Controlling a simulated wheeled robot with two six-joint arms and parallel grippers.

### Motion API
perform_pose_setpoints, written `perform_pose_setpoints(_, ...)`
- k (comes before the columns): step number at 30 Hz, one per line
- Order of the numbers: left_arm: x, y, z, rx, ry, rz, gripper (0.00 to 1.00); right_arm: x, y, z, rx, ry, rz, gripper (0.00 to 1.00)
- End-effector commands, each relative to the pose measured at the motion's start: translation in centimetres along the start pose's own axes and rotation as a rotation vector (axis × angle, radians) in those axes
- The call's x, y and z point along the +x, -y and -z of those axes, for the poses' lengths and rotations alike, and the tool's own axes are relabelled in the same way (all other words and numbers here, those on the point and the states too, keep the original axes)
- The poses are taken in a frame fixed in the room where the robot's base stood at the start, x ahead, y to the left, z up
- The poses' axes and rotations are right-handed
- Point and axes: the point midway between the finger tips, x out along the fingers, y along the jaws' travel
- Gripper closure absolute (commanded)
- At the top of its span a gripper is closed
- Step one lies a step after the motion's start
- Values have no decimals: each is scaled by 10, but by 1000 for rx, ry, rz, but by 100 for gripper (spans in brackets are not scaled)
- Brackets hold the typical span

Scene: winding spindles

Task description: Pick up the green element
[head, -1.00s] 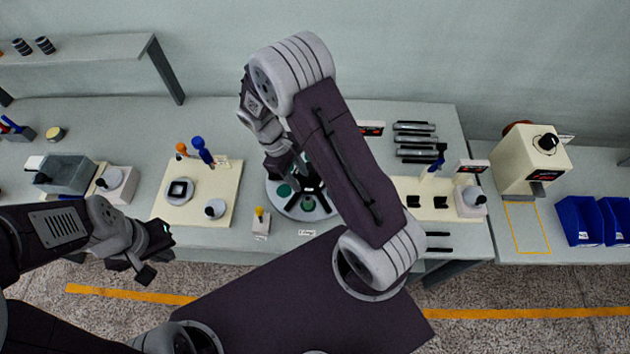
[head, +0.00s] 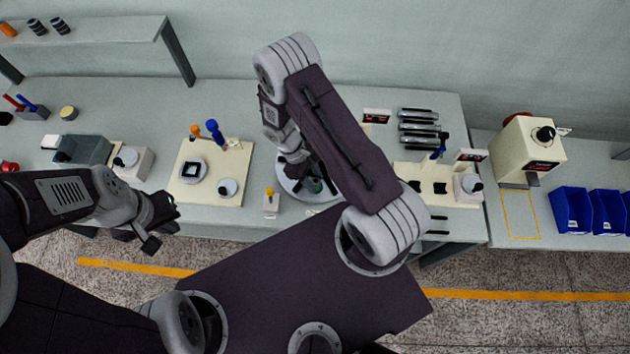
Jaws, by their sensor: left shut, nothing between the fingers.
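A green element (head: 316,186) shows on the round grey plate (head: 289,186) at the middle of the bench, partly behind my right arm. My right gripper (head: 300,178) is over this plate, close beside the green element. Its fingers are dark and partly covered by my own arm, so I cannot tell whether they are open or touch anything. My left gripper (head: 160,224) is shut and empty, in front of the bench edge at the left, well away from the plate. Other green elements on the plate are hidden.
A cream board (head: 228,160) with blue and orange handled tools lies left of the plate. A small yellow-topped block (head: 271,203) stands near the front edge. A second cream board (head: 436,187) lies to the right. Blue bins (head: 572,210) stand far right.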

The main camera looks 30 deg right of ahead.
Motion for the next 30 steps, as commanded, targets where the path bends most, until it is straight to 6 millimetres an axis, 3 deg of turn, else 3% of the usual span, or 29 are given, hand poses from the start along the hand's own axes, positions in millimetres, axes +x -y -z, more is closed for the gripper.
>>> perform_pose_setpoints(3,-3,0,0,0,0,0,100,11,0,0,-1,0,1,61)
perform_pose_setpoints(9,-2,0,0,0,1,0,100,12,0,1,0,-2,0,61)
perform_pose_setpoints(13,-2,0,0,0,1,0,100,12,0,1,0,-2,0,97)
perform_pose_setpoints(14,-2,0,0,0,0,0,100,12,0,1,0,-1,0,100)
perform_pose_setpoints(23,-1,0,0,0,0,0,100,10,0,0,0,-2,0,100)
perform_pose_setpoints(30,8,0,-1,0,0,0,100,-12,-1,-8,2,-4,-2,100)
